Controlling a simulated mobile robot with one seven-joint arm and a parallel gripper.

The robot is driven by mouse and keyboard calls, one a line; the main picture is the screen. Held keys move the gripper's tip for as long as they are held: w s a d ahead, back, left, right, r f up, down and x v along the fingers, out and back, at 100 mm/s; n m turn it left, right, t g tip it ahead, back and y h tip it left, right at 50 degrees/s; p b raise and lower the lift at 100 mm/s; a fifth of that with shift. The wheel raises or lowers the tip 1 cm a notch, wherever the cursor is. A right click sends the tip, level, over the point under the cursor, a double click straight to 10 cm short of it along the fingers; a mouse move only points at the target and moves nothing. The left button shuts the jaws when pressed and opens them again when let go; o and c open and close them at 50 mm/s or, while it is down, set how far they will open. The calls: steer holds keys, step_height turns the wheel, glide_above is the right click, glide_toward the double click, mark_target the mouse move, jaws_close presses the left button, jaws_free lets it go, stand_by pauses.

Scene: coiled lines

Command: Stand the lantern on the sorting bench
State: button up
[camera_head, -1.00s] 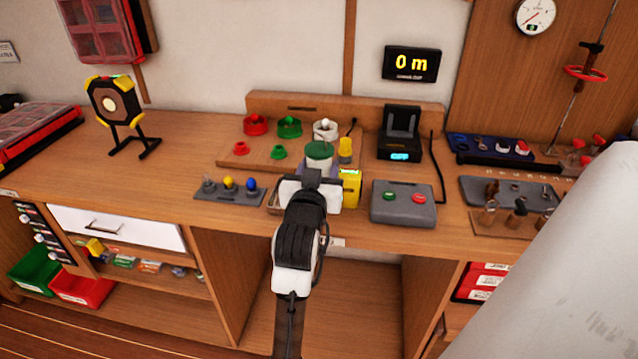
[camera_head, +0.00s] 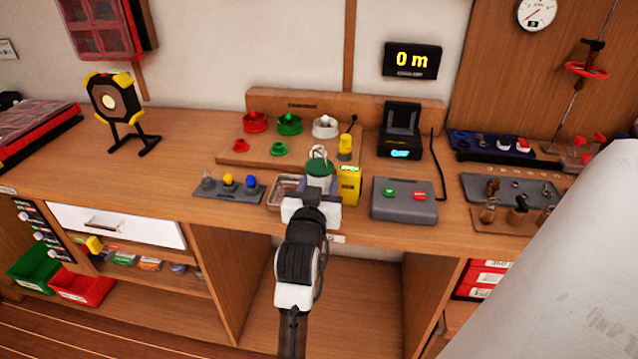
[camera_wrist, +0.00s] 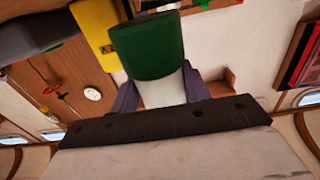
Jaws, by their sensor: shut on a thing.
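The lantern (camera_head: 319,172), with a green cap, a pale body and a wire handle on top, is upright at the front of the sorting bench (camera_head: 180,150). My gripper (camera_head: 320,187) is shut on its body from the front. In the wrist view the green cap (camera_wrist: 147,45) and pale body sit between the two purple-grey fingers (camera_wrist: 162,92). The wrist hides the lantern's base in the head view, so I cannot tell whether it touches the bench.
A yellow box (camera_head: 349,186) stands close right of the lantern, with a grey button box (camera_head: 404,203) beyond. A small metal tray (camera_head: 284,190) and a switch strip (camera_head: 229,190) are to the left. Behind is a wooden board (camera_head: 235,160) with coloured parts. Bare bench lies farther left.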

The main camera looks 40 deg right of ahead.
steer(key=o, duration=1.1)
steer(key=shift+f, duration=0.1)
